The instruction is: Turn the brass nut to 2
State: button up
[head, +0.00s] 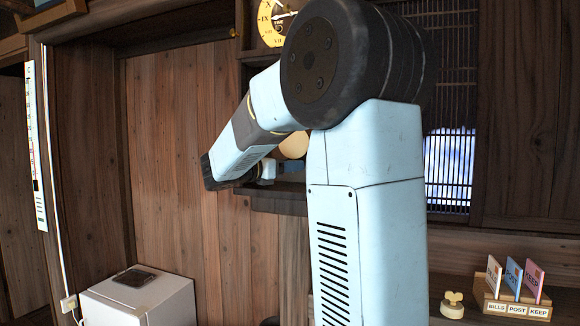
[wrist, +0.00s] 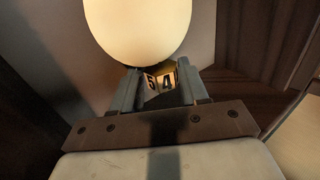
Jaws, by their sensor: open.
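In the wrist view, my gripper (wrist: 158,73) is open, with one finger on each side of a small brass-coloured faceted piece (wrist: 160,84), which looks like the nut. Two of its faces show dark numerals, a 4 and what looks like a 5. I cannot tell whether the fingers touch it. A 2 does not show on the visible faces. In the head view my arm reaches left to the wall shelf, and the nut is hidden there.
A pale rounded globe (wrist: 138,25) hangs close above the fingers, and also shows behind my arm (head: 293,145). A clock (head: 270,25) is on the wall. A white cabinet (head: 140,300) stands lower left; a card holder (head: 515,305) and wooden stamp (head: 452,305) are lower right.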

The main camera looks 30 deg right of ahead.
jog(key=shift+d, duration=0.2)
jog(key=c, duration=0.7)
dwell(1.0)
